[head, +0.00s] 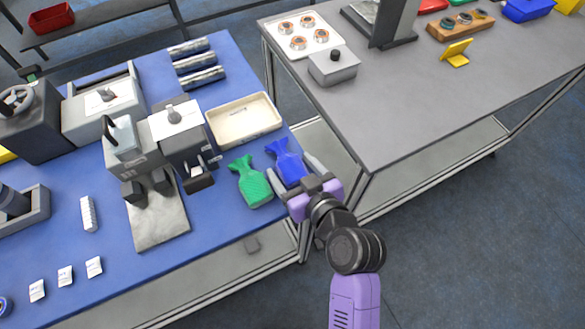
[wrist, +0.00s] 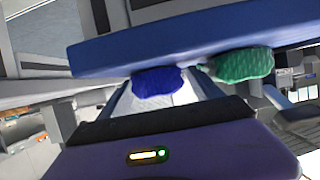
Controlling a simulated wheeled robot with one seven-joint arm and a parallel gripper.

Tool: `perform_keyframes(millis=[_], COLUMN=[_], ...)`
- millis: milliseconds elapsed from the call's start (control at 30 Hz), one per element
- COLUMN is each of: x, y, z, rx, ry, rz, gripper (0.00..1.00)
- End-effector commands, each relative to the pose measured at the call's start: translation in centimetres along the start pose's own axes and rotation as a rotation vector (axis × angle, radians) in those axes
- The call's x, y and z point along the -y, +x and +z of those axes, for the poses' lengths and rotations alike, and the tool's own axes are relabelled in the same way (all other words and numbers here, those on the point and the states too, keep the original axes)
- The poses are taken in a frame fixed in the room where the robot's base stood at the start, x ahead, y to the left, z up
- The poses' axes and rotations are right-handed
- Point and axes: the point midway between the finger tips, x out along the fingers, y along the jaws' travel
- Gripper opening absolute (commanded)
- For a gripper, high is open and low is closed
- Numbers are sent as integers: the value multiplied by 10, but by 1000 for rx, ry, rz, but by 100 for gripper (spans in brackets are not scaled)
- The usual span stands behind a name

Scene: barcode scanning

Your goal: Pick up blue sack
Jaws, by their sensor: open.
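The blue sack (head: 288,163) lies on the blue table near its right corner, beside the green sack (head: 250,183). My gripper (head: 296,178) is open at the table's right edge, with one finger on each side of the blue sack's near part in the head view. In the wrist view the blue sack (wrist: 158,81) shows between the two fingers, and the green sack (wrist: 241,65) lies just outside them, to the right. I cannot tell whether the fingers touch the blue sack.
A cream tray (head: 243,120) sits behind the sacks. A scanner-like machine (head: 170,140) stands left of the green sack. A grey table (head: 420,95) stands to the right, across a gap from the blue table (head: 215,235).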

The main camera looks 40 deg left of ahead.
Motion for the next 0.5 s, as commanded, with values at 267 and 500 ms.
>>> perform_keyframes(millis=[267, 500], x=[0, 0], y=[0, -1], z=[0, -1], rx=[0, -2], ry=[0, 0], rz=[0, 0], gripper=[37, 0])
